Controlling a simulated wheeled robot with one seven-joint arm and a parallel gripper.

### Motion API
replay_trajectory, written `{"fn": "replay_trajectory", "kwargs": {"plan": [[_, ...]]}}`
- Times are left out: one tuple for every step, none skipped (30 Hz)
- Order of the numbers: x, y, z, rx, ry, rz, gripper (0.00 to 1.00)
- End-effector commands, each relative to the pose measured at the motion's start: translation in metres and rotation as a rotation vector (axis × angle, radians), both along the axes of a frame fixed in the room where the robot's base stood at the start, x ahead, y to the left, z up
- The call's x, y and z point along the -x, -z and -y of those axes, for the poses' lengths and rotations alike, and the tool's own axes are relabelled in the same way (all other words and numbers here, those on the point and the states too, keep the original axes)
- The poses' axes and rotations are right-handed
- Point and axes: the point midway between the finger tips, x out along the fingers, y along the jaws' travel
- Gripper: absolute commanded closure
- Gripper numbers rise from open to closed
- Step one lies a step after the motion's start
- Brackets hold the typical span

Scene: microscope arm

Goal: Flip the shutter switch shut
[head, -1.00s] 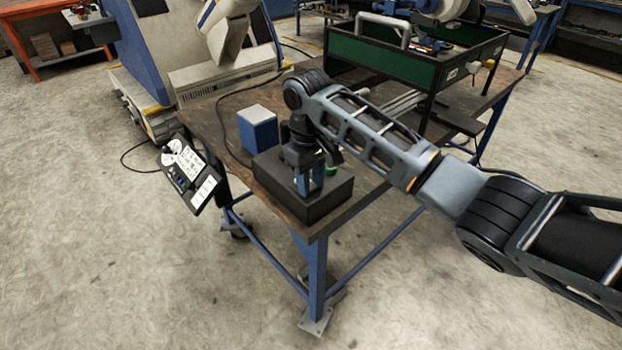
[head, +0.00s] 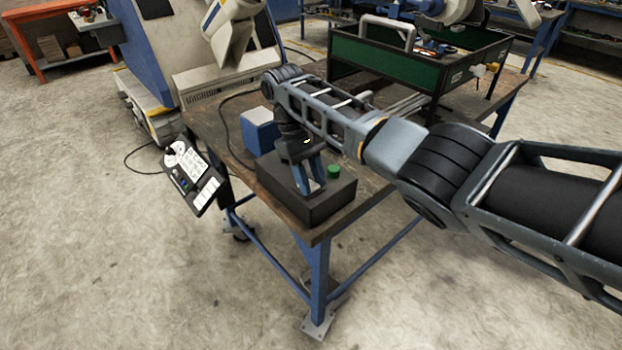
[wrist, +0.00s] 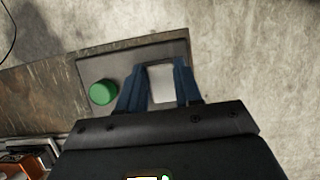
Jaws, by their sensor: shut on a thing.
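A dark box (head: 335,203) sits on the near corner of the workbench, with a round green button (head: 334,171) on its top. My gripper (head: 311,188) reaches down over the box's top, tilted, its blue fingers left of the button. In the wrist view my gripper (wrist: 158,75) has its fingers on either side of a pale rectangular piece (wrist: 161,84), which looks like the switch, and is shut on it. The green button (wrist: 102,92) shows beside the fingers there, apart from them. The switch's base is hidden.
A blue and white box (head: 260,130) stands behind my gripper. A control panel (head: 190,174) hangs at the bench's left edge. A green-sided tray frame (head: 385,62) stands at the back of the workbench (head: 215,125). The floor in front is clear.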

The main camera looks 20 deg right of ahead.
Motion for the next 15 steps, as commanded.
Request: {"fn": "replay_trajectory", "kwargs": {"plan": [[-0.0011, -0.0007, 0.0005, 0.001, 0.001, 0.005, 0.96], [-0.0011, -0.0008, 0.0005, 0.001, 0.000, 0.004, 0.96], [-0.0011, -0.0008, 0.0005, 0.001, 0.000, 0.004, 0.62], [-0.0011, -0.0008, 0.0004, 0.001, 0.000, 0.004, 0.59], [-0.0009, -0.0008, 0.0003, 0.000, 0.001, 0.004, 0.56], [-0.0008, -0.0007, 0.0003, 0.000, 0.001, 0.004, 0.53], [-0.0007, -0.0007, 0.0002, 0.000, 0.001, 0.003, 0.50], [-0.0007, -0.0006, 0.0002, 0.000, 0.001, 0.003, 0.47], [-0.0006, -0.0007, 0.0001, 0.000, 0.000, 0.003, 0.43], [-0.0005, -0.0006, 0.0000, 0.000, 0.000, 0.003, 0.40], [-0.0005, -0.0006, 0.0000, 0.000, 0.000, 0.002, 0.40], [-0.0005, -0.0006, 0.0000, 0.000, 0.000, 0.002, 0.40], [-0.0003, -0.0005, 0.0000, 0.000, 0.000, 0.002, 0.40], [-0.0003, -0.0005, 0.0000, -0.001, 0.000, 0.002, 0.40], [-0.0003, -0.0005, -0.0001, -0.001, 0.000, 0.002, 0.40]]}}
